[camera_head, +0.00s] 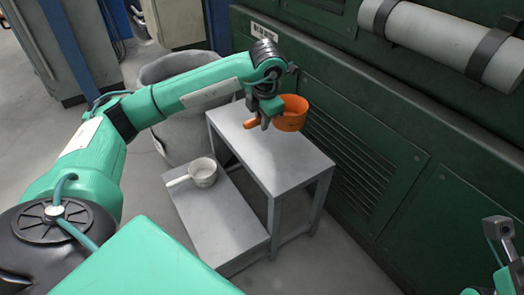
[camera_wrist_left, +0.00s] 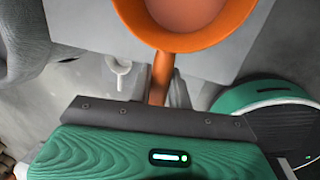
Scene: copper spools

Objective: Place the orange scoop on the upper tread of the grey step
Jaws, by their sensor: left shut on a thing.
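The orange scoop (camera_head: 291,114) is at my left gripper (camera_head: 264,119), over the upper tread (camera_head: 283,165) of the grey step. My left gripper is shut on the scoop's handle. In the left wrist view the scoop (camera_wrist_left: 229,31) shows its open bowl, with the handle running down to the gripper (camera_wrist_left: 160,98). I cannot tell whether the scoop's base touches the tread. My right gripper (camera_head: 499,232) shows only in part at the right edge of the head view.
A white scoop (camera_head: 203,173) sits on the lower tread (camera_head: 222,215). A grey bin (camera_head: 180,130) stands behind the step at left. A green machine wall (camera_head: 400,150) with a pale pipe (camera_head: 440,40) rises at right. Bare floor lies in front of the step.

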